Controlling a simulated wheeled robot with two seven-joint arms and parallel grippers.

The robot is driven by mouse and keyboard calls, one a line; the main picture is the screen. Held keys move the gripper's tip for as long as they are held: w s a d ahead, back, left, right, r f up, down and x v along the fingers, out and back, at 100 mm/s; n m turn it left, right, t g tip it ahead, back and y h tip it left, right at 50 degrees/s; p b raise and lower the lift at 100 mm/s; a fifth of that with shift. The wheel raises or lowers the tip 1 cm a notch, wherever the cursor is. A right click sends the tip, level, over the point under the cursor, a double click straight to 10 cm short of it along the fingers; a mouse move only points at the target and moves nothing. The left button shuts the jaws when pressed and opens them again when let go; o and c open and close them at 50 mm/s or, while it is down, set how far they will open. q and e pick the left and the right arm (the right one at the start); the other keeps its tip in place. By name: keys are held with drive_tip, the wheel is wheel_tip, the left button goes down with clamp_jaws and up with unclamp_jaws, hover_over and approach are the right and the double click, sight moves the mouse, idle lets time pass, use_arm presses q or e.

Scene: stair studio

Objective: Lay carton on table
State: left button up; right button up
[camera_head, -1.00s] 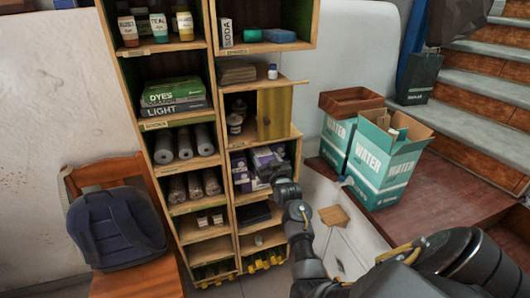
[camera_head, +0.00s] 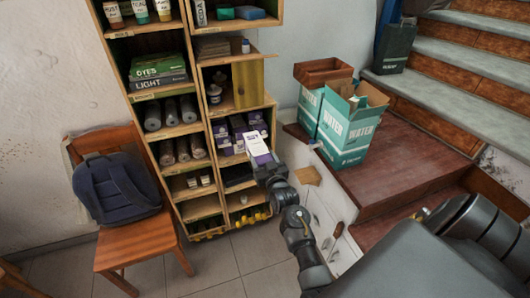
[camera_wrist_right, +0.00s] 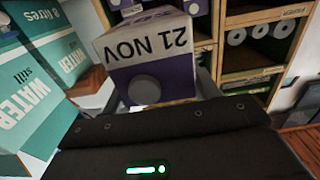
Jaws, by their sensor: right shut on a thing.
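A white and purple carton (camera_head: 257,145) is held in my right gripper (camera_head: 266,167), just in front of the shelf in the head view. The right wrist view shows the carton (camera_wrist_right: 150,50) close up, with "21 NOV" on its pale face and a round cap on its purple side. My right gripper is shut on it, and the carton hides much of the fingers. Similar purple cartons (camera_head: 222,136) stand in the shelf compartment behind it. My left gripper is not in view. I cannot make out a clear table.
The wooden shelf (camera_head: 203,125) holds books, rolls and jars. Teal water boxes (camera_head: 346,135) stand on a red-brown platform (camera_head: 405,160) by the stairs (camera_head: 465,75). A chair (camera_head: 135,240) bears a dark backpack (camera_head: 115,187). Tiled floor (camera_head: 215,265) is free in front of the shelf.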

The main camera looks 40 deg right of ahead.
drive_tip(key=shift+s+a+r, duration=0.15)
drive_tip(key=shift+s+r, duration=0.05)
drive_tip(key=shift+s, duration=0.15)
drive_tip(key=shift+a, duration=0.1)
